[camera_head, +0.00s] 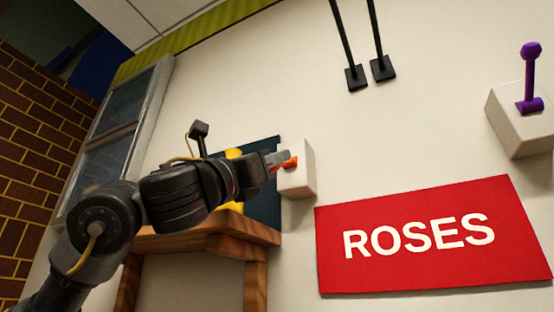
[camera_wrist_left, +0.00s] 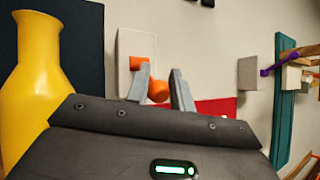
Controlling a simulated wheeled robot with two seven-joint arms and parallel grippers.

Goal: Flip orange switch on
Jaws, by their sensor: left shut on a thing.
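The orange switch (camera_head: 291,163) sits on a white box (camera_head: 303,171) on the wall, near the middle of the head view. In the left wrist view its orange base shows against the white box (camera_wrist_left: 126,48), and its round orange knob (camera_wrist_left: 158,90) lies between the fingers. My left gripper (camera_head: 278,160) reaches the switch from the left. In the left wrist view its two grey fingers (camera_wrist_left: 160,88) are on either side of the knob, shut on the switch lever. The gripper partly hides the switch in the head view. My right gripper is not in view.
A red ROSES sign (camera_head: 400,270) is on the wall below right of the switch. A purple switch (camera_head: 530,75) on a white box (camera_head: 515,122) is at far right. A yellow vase (camera_wrist_left: 28,85) stands close to my left gripper. A wooden table (camera_head: 225,228) is below my left arm.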

